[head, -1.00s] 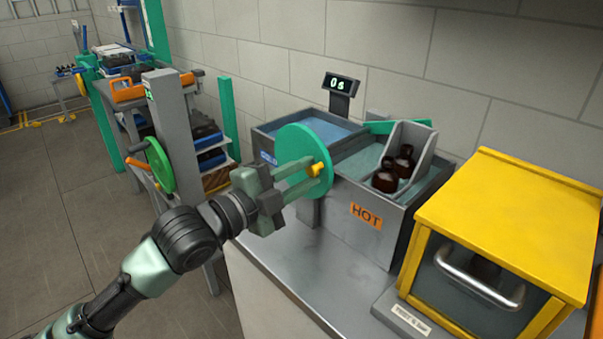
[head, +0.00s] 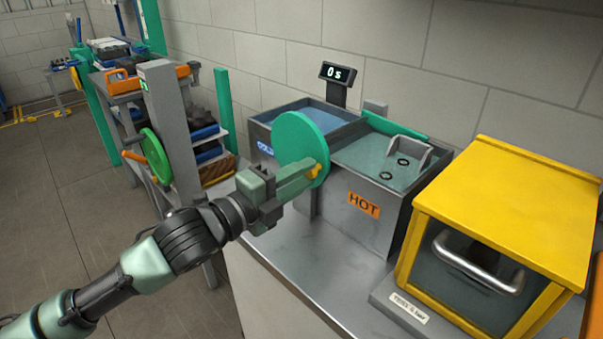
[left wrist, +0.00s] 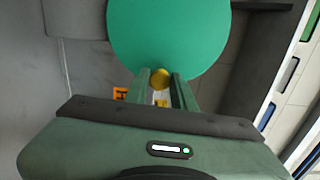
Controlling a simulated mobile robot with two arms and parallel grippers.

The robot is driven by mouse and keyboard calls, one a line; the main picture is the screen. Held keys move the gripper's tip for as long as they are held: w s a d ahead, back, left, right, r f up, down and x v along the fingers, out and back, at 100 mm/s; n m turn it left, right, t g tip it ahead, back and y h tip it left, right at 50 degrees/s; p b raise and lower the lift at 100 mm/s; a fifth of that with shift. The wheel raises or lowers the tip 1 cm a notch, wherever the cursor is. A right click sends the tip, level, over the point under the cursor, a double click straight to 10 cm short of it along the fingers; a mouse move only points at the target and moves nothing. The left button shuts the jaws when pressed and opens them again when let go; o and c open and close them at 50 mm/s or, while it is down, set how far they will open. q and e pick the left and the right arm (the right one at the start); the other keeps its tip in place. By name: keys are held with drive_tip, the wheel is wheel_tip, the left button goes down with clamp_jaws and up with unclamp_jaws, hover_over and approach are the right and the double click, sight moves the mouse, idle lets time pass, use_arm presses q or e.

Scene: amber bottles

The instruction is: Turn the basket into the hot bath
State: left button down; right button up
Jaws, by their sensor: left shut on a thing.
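My left gripper (head: 308,174) is shut on the yellow knob (head: 316,171) of the green wheel (head: 297,138) at the front of the baths. In the left wrist view the yellow knob (left wrist: 160,78) sits between the fingers, against the green wheel (left wrist: 170,30). The grey basket (head: 425,156) is low in the hot bath (head: 352,228), with only its upper edge above the water. Two dark rings (head: 404,162), apparently bottle tops, show at the water surface; the bottle bodies are hidden. My right gripper is not in view.
The cold bath (head: 310,116) adjoins on the left. A display (head: 338,73) behind reads 0 s. A yellow cabinet (head: 510,205) with a handle stands close on the right. A shelf rack (head: 165,130) stands at left. The steel counter front is clear.

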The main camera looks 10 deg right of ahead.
use_arm(q)
drive_tip(key=shift+f, duration=0.2)
idle(0.5)
drive_tip(key=c, duration=1.2)
unclamp_jaws()
drive_tip(key=shift+o, duration=0.2)
drive_tip(key=shift+r, duration=0.1)
drive_tip(key=shift+a, duration=0.1)
drive_tip(key=b+v, duration=0.1)
drive_tip(key=v, duration=0.6)
drive_tip(key=shift+s+a, duration=0.2)
drive_tip(key=shift+s, duration=0.1)
